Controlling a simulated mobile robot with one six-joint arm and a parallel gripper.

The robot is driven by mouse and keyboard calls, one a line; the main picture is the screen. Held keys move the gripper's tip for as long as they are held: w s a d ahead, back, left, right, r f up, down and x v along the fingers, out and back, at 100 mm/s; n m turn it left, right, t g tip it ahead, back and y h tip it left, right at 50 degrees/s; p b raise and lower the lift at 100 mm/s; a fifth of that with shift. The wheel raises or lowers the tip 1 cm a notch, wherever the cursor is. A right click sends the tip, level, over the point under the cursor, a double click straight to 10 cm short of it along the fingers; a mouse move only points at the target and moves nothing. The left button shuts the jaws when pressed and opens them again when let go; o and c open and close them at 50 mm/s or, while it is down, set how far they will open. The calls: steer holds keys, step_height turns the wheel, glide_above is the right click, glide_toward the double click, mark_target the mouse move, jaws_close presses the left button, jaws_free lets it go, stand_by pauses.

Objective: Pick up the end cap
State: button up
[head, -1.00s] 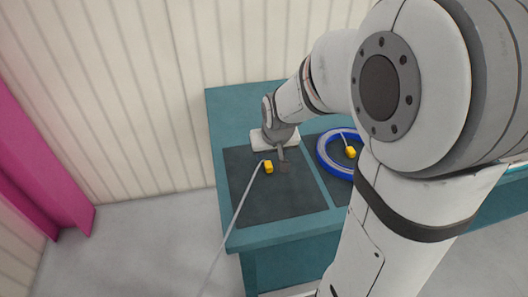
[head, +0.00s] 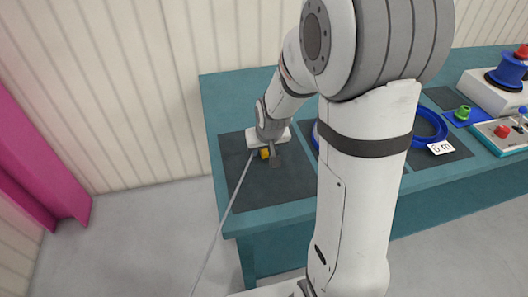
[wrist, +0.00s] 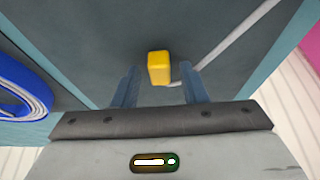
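The end cap looks to be the small yellow block (head: 265,154) at the end of a pale grey cable (head: 226,213). It lies on the dark mat (head: 285,191) at the left of the teal bench. My gripper (head: 275,162) points down right beside it and partly covers it in the head view. In the wrist view the yellow end cap (wrist: 159,67) shows near the gap between the two spread fingers of my gripper (wrist: 158,76). The fingers are open with nothing gripped. The height left between fingertips and cap is hard to tell.
A blue cable coil (wrist: 22,88) lies to the left in the wrist view. Another blue coil (head: 429,126) with a white label (head: 441,148) is further right on the bench (head: 218,97). A green part (head: 463,112) and a blue spool (head: 507,72) stand at far right.

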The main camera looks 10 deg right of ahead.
mark_target(265, 151)
jaws_close()
step_height(265, 151, up, 10)
steer(key=p, duration=0.1)
steer(key=shift+c, duration=2.2)
jaws_free()
jaws_close()
